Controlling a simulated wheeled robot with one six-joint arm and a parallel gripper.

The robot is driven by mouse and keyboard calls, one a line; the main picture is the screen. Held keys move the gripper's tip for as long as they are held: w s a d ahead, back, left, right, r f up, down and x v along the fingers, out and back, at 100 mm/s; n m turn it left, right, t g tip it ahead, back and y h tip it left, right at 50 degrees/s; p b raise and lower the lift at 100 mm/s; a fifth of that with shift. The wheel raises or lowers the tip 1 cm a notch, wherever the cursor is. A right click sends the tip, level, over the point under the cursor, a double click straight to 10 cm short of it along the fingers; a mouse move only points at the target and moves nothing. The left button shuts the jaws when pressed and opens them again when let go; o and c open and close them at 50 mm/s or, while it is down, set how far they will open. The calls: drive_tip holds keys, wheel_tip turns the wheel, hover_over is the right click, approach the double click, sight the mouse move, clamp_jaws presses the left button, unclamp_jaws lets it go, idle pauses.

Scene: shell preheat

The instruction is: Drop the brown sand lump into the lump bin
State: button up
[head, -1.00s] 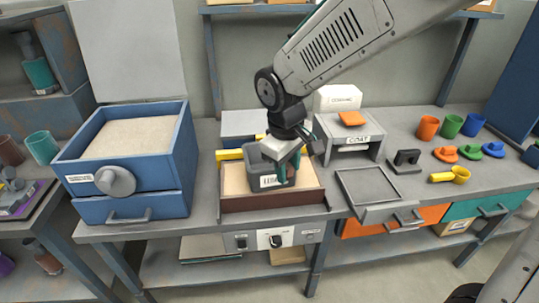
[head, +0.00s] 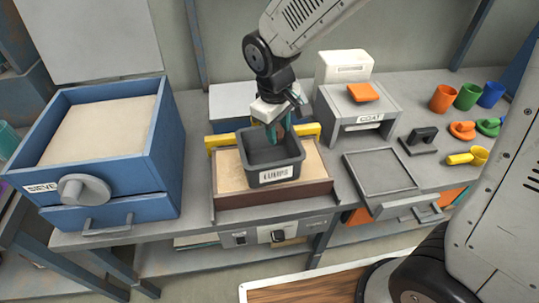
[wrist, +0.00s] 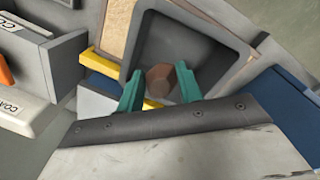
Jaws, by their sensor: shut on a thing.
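The brown sand lump (wrist: 159,79) is a small faceted piece, seen in the wrist view between the teal fingers of my gripper (wrist: 158,82). My gripper is shut on it. In the head view my gripper (head: 277,132) points down at the back part of the lump bin, and the lump is not clearly seen there. The lump bin (head: 275,174) is an open dark grey square box with a white label on its front. In the wrist view the lump shows against the bin's dark inside (wrist: 195,45). I cannot tell its height above the floor.
The bin stands on a sand-coloured tray with a brown front (head: 272,196); a yellow bar (head: 224,140) runs behind. A blue sieve box (head: 110,202) stands left. The COAT stand (head: 362,117) and an empty grey tray (head: 379,187) are right. Cups stand far right.

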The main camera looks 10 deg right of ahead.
drive_tip(key=shift+f, duration=1.1)
drive_tip(key=o, duration=1.1)
drive_tip(key=r, duration=0.7)
drive_tip(key=shift+s+a+r, duration=0.35)
drive_tip(key=shift+r, duration=0.05)
